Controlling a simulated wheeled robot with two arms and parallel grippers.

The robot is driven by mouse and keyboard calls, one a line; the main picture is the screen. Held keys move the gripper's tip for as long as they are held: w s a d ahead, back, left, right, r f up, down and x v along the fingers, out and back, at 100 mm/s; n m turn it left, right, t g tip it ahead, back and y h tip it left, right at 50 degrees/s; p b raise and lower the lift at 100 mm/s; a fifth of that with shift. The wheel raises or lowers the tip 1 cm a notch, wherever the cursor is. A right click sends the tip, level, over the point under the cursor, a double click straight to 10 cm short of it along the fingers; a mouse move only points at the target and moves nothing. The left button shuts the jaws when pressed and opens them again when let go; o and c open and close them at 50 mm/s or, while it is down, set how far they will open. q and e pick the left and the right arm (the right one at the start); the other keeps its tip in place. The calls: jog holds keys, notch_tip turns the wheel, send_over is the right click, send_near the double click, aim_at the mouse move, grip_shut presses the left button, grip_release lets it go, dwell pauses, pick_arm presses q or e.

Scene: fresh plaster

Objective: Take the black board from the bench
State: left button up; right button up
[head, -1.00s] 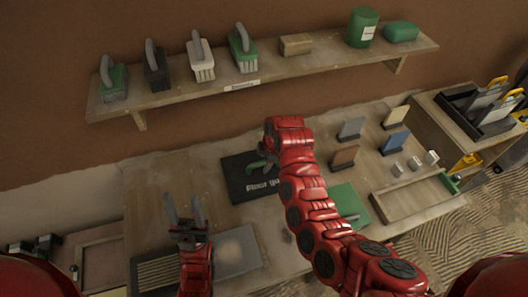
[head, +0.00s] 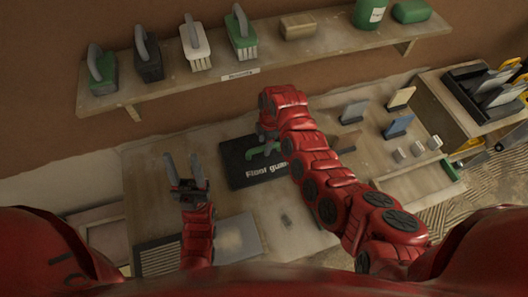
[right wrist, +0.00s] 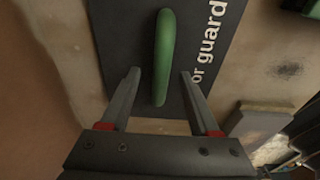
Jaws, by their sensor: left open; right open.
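The black board (head: 234,172) lies flat on the bench (head: 150,208), with white "Floor guard" lettering and a green handle (head: 262,150). In the right wrist view the board (right wrist: 125,35) fills the top middle. Its green handle (right wrist: 165,55) stands between the fingertips of my open right gripper (right wrist: 159,76), with gaps showing on both sides. In the head view the right fingers are hidden by my red arm, which also covers the board's right side. My left gripper (head: 183,163) is open and empty, left of the board.
A wall shelf (head: 165,97) holds several brushes, a block and a green tin (head: 369,13). Upright floats (head: 397,126) and small pale blocks (head: 416,150) stand on the bench's right. A grey plate (head: 237,240) lies at the front. A tool rack (head: 470,100) stands right.

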jog(key=shift+s+a+f, duration=0.1)
jog(key=shift+f, duration=1.3)
grip_shut()
dwell(0.4)
